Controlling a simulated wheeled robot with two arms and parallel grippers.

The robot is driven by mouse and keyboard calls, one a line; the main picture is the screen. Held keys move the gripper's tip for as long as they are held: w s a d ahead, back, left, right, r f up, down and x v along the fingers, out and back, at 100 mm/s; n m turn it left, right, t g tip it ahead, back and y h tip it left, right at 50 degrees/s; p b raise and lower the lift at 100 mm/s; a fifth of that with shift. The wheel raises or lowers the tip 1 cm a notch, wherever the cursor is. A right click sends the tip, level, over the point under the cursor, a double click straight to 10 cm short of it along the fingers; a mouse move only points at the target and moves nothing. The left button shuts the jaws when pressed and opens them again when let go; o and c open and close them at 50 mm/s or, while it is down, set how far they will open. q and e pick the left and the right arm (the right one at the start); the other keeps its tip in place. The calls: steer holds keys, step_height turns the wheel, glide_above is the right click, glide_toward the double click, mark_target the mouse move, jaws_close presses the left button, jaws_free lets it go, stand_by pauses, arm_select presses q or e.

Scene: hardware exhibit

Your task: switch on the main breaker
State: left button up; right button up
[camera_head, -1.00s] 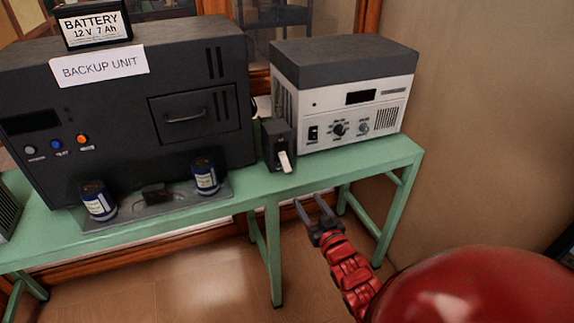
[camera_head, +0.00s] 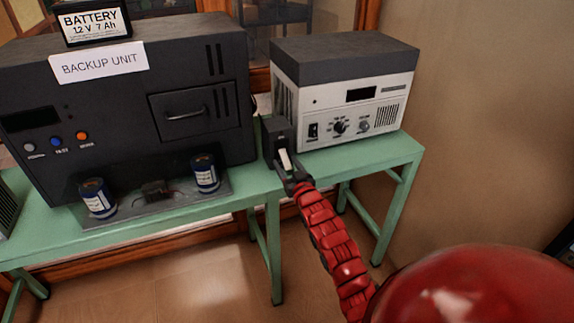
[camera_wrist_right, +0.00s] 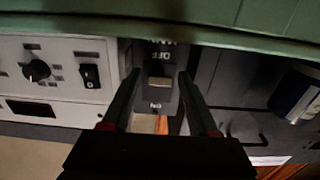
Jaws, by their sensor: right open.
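The main breaker (camera_head: 277,131) is a small black box on the green table, between the backup unit and the grey-white device. Its pale lever (camera_head: 285,159) slants downward on the front in the head view. In the right wrist view, which is upside down, the lever (camera_wrist_right: 159,82) shows between the OFF and ON labels on the breaker (camera_wrist_right: 158,60). My right gripper (camera_head: 290,174) is open at the lever, and its fingers (camera_wrist_right: 157,85) stand on either side of it. I cannot tell whether they touch it. My left gripper is not in view.
The backup unit (camera_head: 120,110) stands left of the breaker, with two blue cans (camera_head: 205,174) on a plate in front. The grey-white device (camera_head: 342,95) stands close on the right. The green table (camera_head: 370,158) has a bare right end.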

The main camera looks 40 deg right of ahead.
jaws_close()
stand_by(0.3)
stand_by(1.2)
